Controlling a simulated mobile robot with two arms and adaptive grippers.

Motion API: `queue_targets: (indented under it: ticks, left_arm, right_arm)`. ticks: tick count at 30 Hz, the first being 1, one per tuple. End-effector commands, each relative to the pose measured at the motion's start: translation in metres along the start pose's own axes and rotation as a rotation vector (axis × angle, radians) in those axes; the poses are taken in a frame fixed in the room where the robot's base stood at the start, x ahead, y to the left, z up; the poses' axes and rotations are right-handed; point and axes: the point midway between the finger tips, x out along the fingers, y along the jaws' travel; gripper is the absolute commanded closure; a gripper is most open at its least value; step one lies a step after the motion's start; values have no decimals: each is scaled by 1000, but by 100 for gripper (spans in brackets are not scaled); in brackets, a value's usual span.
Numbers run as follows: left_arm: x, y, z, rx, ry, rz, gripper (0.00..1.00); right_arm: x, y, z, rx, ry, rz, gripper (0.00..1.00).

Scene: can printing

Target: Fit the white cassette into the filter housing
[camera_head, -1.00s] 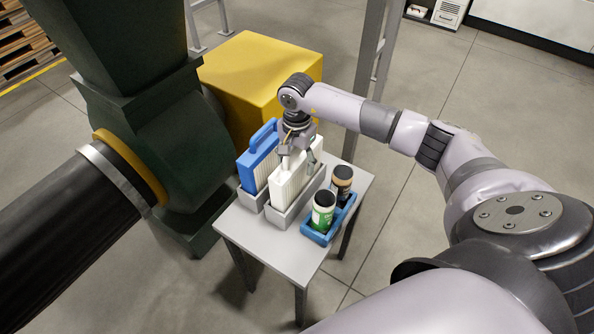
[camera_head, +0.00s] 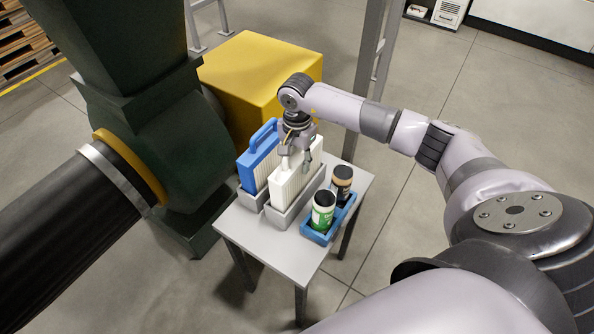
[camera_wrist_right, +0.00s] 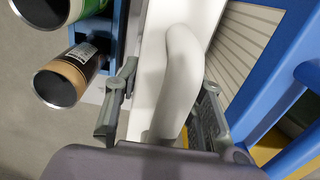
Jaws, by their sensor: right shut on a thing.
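The white cassette (camera_head: 286,183) stands upright in a grey holder (camera_head: 306,204) on the small table. My right gripper (camera_head: 299,157) is above it, shut on its white handle (camera_wrist_right: 181,78). In the right wrist view the fingers of my right gripper (camera_wrist_right: 163,112) are on both sides of that handle. A blue cassette (camera_head: 261,162) with a blue handle stands in a second grey holder to the left. My left gripper is not in view. A large dark green machine (camera_head: 150,110) stands left of the table; I cannot tell whether it is the filter housing.
A blue tray (camera_head: 318,238) holds a green-and-white can (camera_head: 323,212) and a brown-banded can (camera_head: 341,183), close to the right of the cassette. A yellow block (camera_head: 262,75) stands behind the table (camera_head: 290,258). A grey post (camera_head: 367,80) rises behind it to the right.

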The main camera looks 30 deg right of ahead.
Motion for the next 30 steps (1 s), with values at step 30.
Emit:
queue_targets:
  ticks: [30]
  left_arm:
    - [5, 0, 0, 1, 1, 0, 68]
  right_arm:
    - [-21, -2, -2, 1, 3, -6, 100]
